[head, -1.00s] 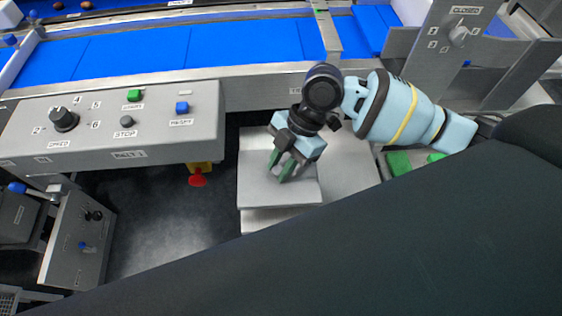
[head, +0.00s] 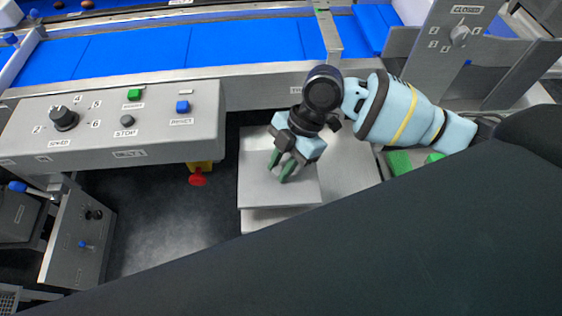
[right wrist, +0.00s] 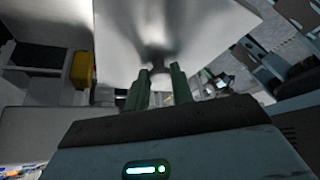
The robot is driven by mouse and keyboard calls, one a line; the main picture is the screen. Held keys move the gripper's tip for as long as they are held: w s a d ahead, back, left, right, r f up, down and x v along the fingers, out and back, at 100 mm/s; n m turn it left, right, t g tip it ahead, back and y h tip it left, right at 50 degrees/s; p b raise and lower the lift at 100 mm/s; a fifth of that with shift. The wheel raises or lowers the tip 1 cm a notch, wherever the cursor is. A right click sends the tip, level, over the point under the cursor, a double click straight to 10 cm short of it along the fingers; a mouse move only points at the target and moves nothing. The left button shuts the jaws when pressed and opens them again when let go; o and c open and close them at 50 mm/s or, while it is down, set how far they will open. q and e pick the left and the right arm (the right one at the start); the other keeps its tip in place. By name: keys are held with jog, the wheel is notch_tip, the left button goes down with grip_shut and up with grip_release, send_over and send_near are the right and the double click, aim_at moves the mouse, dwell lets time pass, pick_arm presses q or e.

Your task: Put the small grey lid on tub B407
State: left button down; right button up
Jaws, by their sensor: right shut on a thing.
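The grey lid (head: 255,187) is a flat, square plate in the middle of the head view. My right gripper (head: 280,168) is over it, fingers pointing down. In the right wrist view the green fingers (right wrist: 160,86) are shut on a small knob at the middle of the lid, and the lid's pale face (right wrist: 125,35) fills the upper middle. A pale surface shows below and to the right of the lid; I cannot tell whether it is a tub. No B407 label is readable. My left gripper is not in view.
A control panel (head: 100,130) with a dial and buttons is to the left, with a red emergency button (head: 198,179) under its right end. A blue conveyor belt (head: 190,50) runs across the back. Green items (head: 400,162) are right of the lid. Dark floor lies left of it.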

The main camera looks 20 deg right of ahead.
jog(key=shift+f, duration=0.15)
jog(key=shift+f, duration=0.25)
dwell(0.3)
jog(key=o, duration=1.5)
jog(key=shift+c, duration=0.2)
